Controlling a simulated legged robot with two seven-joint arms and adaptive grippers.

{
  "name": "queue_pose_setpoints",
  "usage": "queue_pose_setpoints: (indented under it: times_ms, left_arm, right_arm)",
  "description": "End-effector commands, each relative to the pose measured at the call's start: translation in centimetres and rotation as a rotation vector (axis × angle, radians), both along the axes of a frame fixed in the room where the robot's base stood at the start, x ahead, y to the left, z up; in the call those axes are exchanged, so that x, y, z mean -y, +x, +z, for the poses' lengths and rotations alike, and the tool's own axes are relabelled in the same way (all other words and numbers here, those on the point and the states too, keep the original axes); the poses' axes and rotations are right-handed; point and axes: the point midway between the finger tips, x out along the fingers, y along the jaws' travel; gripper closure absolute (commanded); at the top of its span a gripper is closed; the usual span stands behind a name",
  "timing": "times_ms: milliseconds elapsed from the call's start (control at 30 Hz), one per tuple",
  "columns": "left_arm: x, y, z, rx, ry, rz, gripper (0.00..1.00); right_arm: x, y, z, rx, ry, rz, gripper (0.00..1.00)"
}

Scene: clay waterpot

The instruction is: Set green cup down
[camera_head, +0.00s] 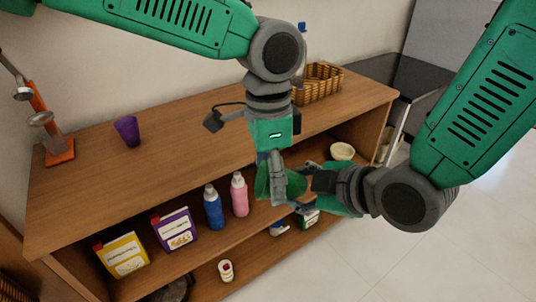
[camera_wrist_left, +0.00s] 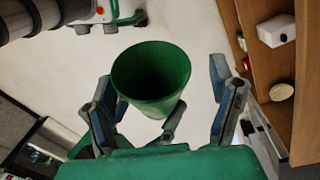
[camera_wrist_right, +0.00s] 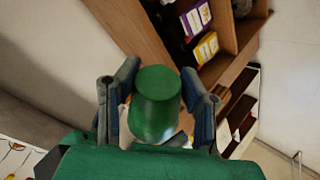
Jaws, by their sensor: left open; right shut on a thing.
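The green cup (camera_head: 292,184) is in the air in front of the shelf unit's front edge, partly hidden by the grippers. My right gripper (camera_head: 300,183) is shut on it. In the right wrist view the cup (camera_wrist_right: 156,104) sits between the right fingers, showing a closed, flat end. My left gripper (camera_head: 275,180) hangs pointing down beside the cup and is open. In the left wrist view the cup (camera_wrist_left: 150,80) is between the spread left fingers (camera_wrist_left: 165,110), its empty mouth facing the camera, with gaps at the sides.
The wooden shelf top (camera_head: 190,145) has free room at its middle. A purple cup (camera_head: 127,130) and an orange stand (camera_head: 58,150) are at its left, a wicker basket (camera_head: 318,84) at its far right. Bottles (camera_head: 214,208), boxes (camera_head: 175,230) and a bowl (camera_head: 342,151) are on the shelf below.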

Motion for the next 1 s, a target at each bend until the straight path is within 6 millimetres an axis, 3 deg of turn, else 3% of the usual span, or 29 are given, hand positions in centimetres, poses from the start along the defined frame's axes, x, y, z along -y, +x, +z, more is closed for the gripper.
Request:
queue_pose_setpoints:
  times_ms: [367, 500, 533, 633, 667, 700, 1000]
  left_arm:
    - [-0.06, -0.06, -0.56, 0.000, -0.001, 0.000, 0.23]
    - [-0.07, -0.03, -0.56, 0.001, 0.000, 0.000, 0.72]
    - [-0.06, 0.00, -0.56, 0.001, 0.000, 0.000, 0.77]
    - [-0.07, 0.06, -0.58, 0.002, 0.000, 0.001, 0.77]
    - [-0.08, 0.08, -0.57, 0.003, 0.001, 0.001, 0.82]
    - [-0.07, 0.10, -0.56, 0.003, 0.001, 0.001, 0.82]
    - [-0.02, 0.00, -0.54, 0.001, 0.000, 0.000, 0.82]
  right_arm:
    - [-0.08, 0.01, 0.03, 0.001, -0.001, 0.001, 1.00]
    - [-0.06, 0.01, 0.03, 0.001, -0.001, 0.001, 1.00]
    - [-0.04, -0.01, 0.02, 0.001, -0.001, 0.001, 1.00]
    - [-0.04, -0.06, 0.01, 0.000, 0.000, 0.002, 1.00]
    - [-0.05, -0.07, 0.00, -0.001, 0.000, 0.002, 0.58]
    - [-0.06, -0.10, 0.00, -0.001, 0.000, 0.002, 0.44]
    - [-0.02, -0.02, -0.01, 0.000, 0.000, 0.000, 0.40]
